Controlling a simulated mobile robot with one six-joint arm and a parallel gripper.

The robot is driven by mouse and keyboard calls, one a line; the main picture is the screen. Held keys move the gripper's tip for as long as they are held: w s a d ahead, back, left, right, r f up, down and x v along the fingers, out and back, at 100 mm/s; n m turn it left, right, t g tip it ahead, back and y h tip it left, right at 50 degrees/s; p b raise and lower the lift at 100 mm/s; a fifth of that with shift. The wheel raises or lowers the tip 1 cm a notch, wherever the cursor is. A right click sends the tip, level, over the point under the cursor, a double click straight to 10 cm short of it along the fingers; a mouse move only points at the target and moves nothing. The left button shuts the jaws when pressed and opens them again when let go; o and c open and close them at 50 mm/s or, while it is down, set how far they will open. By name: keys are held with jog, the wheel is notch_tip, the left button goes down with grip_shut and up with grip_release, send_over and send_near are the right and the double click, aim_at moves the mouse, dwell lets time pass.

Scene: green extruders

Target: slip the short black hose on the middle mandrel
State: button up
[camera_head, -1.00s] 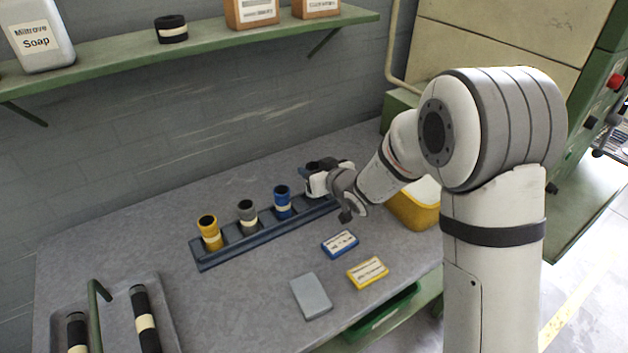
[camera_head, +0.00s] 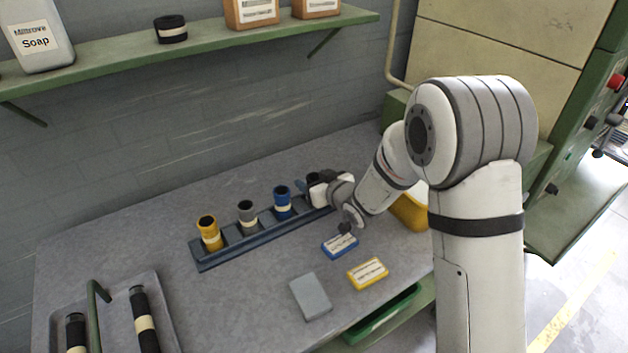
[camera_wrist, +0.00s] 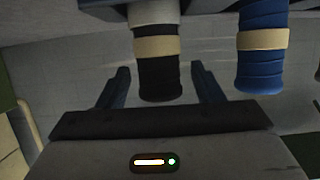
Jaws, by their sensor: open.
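The short black hose (camera_head: 313,178) with a cream band stands at the right end of a dark blue rack (camera_head: 262,239). My gripper (camera_head: 308,186) is at that end, its body to the right and partly covering the hose. In the wrist view the black hose (camera_wrist: 160,80) appears between the two blue fingers of my gripper (camera_wrist: 160,72), with a gap on each side. The fingers are open. A blue hose (camera_head: 283,203) stands beside it on the rack and also shows in the wrist view (camera_wrist: 262,70). I cannot make out the middle mandrel.
A tray (camera_head: 112,300) with long black hoses and a green handle lies at lower left. Blue (camera_head: 340,244) and yellow (camera_head: 367,273) labelled boxes and a grey block (camera_head: 310,297) lie in front.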

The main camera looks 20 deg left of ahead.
jog(key=shift+r, duration=0.15)
jog(key=shift+s+d+r, duration=0.1)
jog(key=shift+s+d, duration=0.05)
jog(key=v, duration=1.2)
jog(key=s+d+r+m+h, duration=0.1)
jog(key=d+r+m+h, duration=0.3)
jog(key=d, duration=0.6)
jog(key=s+d+f+m+h, duration=0.1)
jog(key=d+m+h, duration=0.1)
jog(key=d+h, duration=0.5)
jog(key=s+d+r+m+g, duration=0.1)
jog(key=s+d+m+g, duration=0.1)
jog(key=s, duration=0.7)
jog(key=s+d+r+m+g, duration=0.1)
jog(key=s+d+g, duration=0.3)
jog(key=s+d, duration=0.3)
jog(key=shift+s+d+r+m+g+b, duration=0.2)
jog(key=shift+s+d+m+g+b, duration=0.15)
jog(key=shift+s, duration=0.75)
